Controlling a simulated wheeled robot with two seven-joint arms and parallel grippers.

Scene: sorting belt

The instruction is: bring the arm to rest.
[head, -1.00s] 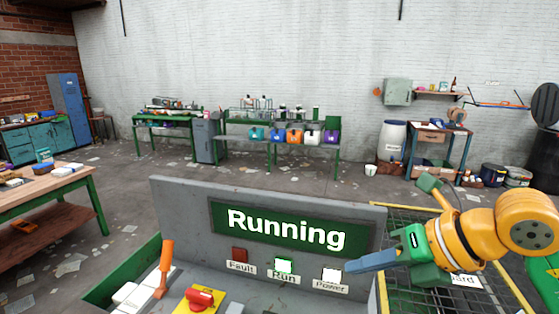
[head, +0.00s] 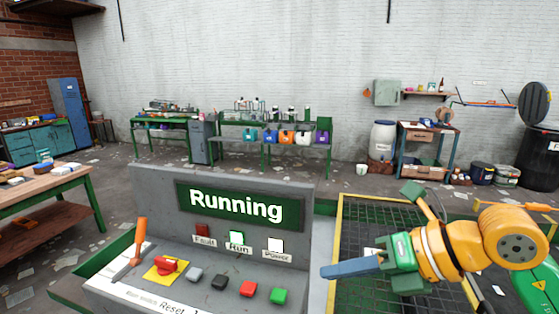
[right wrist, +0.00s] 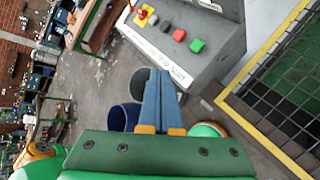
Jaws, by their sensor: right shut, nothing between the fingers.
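My right gripper (head: 325,271) is at the right of the head view, on my orange and green arm. Its blue fingers are shut together with nothing between them and point left. In the right wrist view the two blue fingers (right wrist: 160,90) lie side by side, touching. The gripper is apart from the control console (head: 150,190), to the right of its buttons. The console's screen (head: 236,206) reads "Running", with the Run and Power lamps lit white and the Fault lamp dull red. My left gripper is not in view.
The console carries an orange lever (head: 140,240), a red switch on a yellow plate (head: 166,267), and grey, black, red and green (head: 280,297) buttons. A yellow-framed mesh guard (head: 341,235) stands to its right. A wooden table (head: 50,185) is at left. Open floor lies behind.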

